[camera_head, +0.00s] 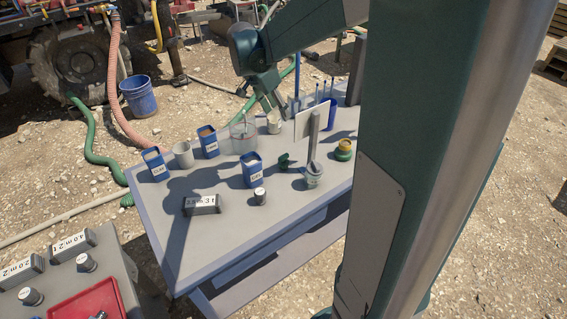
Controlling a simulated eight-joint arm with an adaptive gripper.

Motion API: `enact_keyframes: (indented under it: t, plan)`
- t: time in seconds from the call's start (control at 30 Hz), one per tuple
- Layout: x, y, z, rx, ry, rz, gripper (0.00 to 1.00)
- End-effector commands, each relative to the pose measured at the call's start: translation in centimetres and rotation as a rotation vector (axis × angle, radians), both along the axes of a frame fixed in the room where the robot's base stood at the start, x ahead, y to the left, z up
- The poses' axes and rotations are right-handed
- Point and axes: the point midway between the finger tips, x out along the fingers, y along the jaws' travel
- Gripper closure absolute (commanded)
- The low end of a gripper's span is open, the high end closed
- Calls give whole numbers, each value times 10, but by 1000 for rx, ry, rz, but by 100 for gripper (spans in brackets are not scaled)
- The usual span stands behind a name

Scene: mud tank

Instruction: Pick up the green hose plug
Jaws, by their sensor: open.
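A small dark green piece (285,161), which looks like the green hose plug, lies on the grey table (160,222) near its middle. It sits between a blue box and a jar with an upright grey tool. A second small item, green with a yellow top (344,150), stands to its right. My gripper (272,104) is open above the far part of the table, up and left of the dark green piece. It is apart from that piece. The gap between its fingertips shows only small.
Blue boxes (252,171), a grey cup (183,154), a clear beaker (243,135) and a white card (309,122) crowd the table. A labelled block (202,205) and a small cylinder (260,196) stand nearer. The table's near left is bare. My column hides its right end.

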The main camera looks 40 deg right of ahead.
Motion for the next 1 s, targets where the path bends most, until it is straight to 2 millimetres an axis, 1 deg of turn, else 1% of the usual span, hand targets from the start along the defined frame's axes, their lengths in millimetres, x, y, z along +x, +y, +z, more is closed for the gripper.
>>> enact_keyframes:
  t: [0.03,0.17,0.4,0.5,0.6,0.7,0.8,1.0]
  plan:
    - [1,0,-12,0,0,0,55]
    - [1,0,-45,0,0,0,55]
    - [1,-1,-117,0,0,0,55]
    - [0,-1,-144,0,0,0,55]
    - [1,-1,-164,0,0,0,55]
    - [1,-1,-179,0,0,0,55]
    - [0,-1,-188,0,0,0,55]
    - [0,-1,-192,0,0,0,55]
